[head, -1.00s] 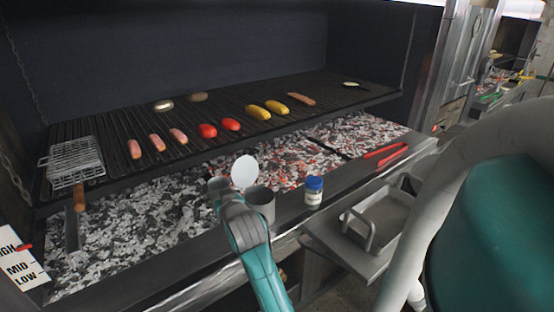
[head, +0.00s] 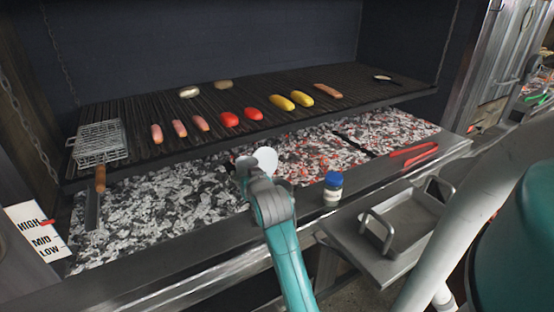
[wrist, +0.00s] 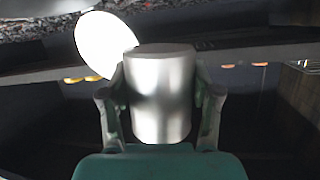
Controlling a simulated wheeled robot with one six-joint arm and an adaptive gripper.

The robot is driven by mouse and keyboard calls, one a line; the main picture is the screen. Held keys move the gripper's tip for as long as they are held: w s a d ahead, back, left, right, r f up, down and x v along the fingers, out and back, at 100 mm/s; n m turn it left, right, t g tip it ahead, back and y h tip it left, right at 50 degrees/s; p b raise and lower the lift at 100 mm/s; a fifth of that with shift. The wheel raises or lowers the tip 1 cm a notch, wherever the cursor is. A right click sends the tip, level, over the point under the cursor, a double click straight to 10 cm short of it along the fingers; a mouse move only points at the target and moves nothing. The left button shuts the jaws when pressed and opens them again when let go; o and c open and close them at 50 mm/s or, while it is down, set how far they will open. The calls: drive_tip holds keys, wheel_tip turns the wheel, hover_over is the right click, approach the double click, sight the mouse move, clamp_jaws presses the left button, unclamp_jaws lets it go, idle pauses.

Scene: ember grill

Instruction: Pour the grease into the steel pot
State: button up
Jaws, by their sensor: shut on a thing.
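In the wrist view, my gripper (wrist: 160,115) is shut on a smooth metal can (wrist: 160,95), with a finger on each side. Its contents do not show. A white disc (wrist: 105,45) is beside and behind the can; I cannot tell whether it is joined to it. In the head view, the disc (head: 265,158) shows just past my gripper (head: 255,175), above the front edge of the coals. A grey shape (head: 288,187) beside my wrist seems to be the steel pot on the front ledge, mostly hidden by my arm.
A blue-lidded jar (head: 333,187) stands on the ledge to the right. Red tongs (head: 413,150) lie farther right. A metal tray with handles (head: 408,215) sits lower in front. The grill grate (head: 350,105) behind holds sausages and vegetables, with a wire basket (head: 98,143) at left.

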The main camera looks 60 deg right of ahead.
drive_tip(key=s+d+r+m+t+y, duration=0.2)
drive_tip(key=d+r+m+y, duration=0.1)
drive_tip(key=m, duration=0.4)
drive_tip(key=shift+d+r+m+t+y, duration=0.2)
drive_tip(key=shift+r+m+t+y, duration=0.15)
drive_tip(key=shift+r+y, duration=0.45)
drive_tip(key=shift+r+m, duration=0.25)
drive_tip(key=shift+r, duration=0.1)
drive_tip(key=shift+r+m+p, duration=0.25)
drive_tip(key=shift+m+p, duration=0.05)
drive_tip(key=shift+m, duration=0.1)
drive_tip(key=shift+s+d+r+m+t, duration=0.1)
drive_tip(key=shift+d+r+m+t, duration=0.1)
drive_tip(key=shift+r+m+t, duration=0.25)
drive_tip(key=shift+s+d+r+m+t+y+p, duration=0.2)
drive_tip(key=shift+r+m+t+y+p, duration=0.2)
drive_tip(key=shift+m+y+p, duration=0.25)
idle(1.1)
drive_tip(key=shift+d+r+m, duration=0.2)
drive_tip(key=shift+m, duration=0.5)
drive_tip(key=shift+s+d+r+m+t, duration=0.15)
drive_tip(key=shift+r+m+t, duration=0.1)
drive_tip(key=shift+m+t, duration=0.2)
